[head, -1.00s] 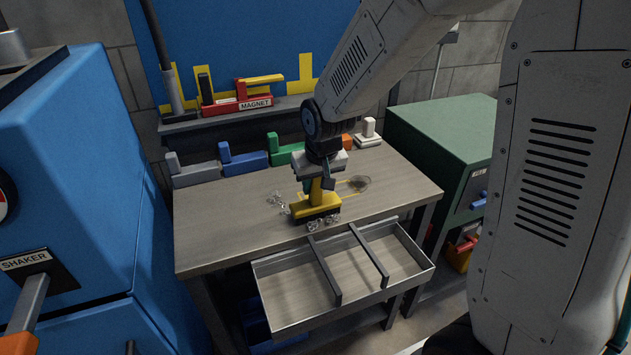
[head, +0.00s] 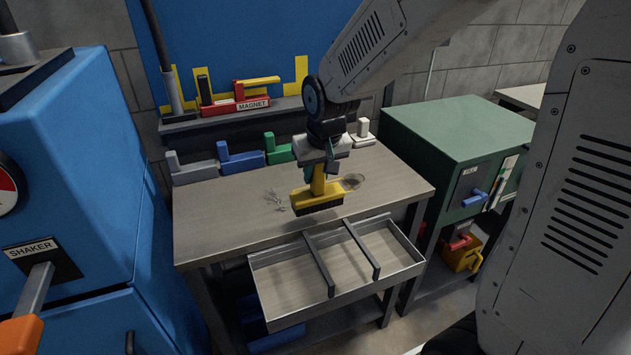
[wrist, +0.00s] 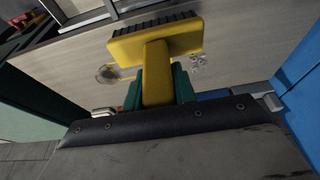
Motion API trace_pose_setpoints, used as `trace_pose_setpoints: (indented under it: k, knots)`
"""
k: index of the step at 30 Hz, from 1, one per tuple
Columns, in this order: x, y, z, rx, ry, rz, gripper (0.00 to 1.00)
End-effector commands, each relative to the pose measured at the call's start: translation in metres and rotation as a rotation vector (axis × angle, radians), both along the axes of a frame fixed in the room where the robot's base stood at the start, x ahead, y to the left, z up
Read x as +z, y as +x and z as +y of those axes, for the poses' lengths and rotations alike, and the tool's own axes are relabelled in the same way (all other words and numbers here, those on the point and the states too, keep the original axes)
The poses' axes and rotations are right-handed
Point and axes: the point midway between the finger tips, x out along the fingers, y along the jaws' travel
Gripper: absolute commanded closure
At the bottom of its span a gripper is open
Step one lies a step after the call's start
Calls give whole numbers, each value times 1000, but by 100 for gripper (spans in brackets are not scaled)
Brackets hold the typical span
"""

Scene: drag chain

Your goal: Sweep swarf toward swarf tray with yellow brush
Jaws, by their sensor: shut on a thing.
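My gripper (head: 322,178) is shut on the handle of the yellow brush (head: 316,197), over the front part of the bench. The brush head is level with dark bristles down; I cannot tell whether they touch the bench top. In the wrist view the green fingers clasp the yellow handle (wrist: 157,76). Silvery swarf curls (head: 274,198) lie on the bench left of the brush and also show in the wrist view (wrist: 197,61). The swarf tray (head: 283,290), with two dark bars across it, sits below the bench's front edge. I see no swarf in it.
Grey, blue, green and white blocks stand along the bench's back, the blue one (head: 240,160) among them. A round mesh-like item (head: 353,181) lies right of the brush. The blue shaker machine (head: 85,170) stands left, a green cabinet (head: 455,140) right. The bench's left front is clear.

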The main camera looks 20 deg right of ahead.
Motion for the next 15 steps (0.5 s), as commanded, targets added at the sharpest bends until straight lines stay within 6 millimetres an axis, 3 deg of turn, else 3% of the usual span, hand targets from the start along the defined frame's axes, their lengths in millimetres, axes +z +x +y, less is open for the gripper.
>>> trace_pose_setpoints:
  k: [9, 15]
  knots:
    - [25, 0, 3, 4, 0, -2, 94]
    - [29, 0, 3, 4, 0, -2, 94]
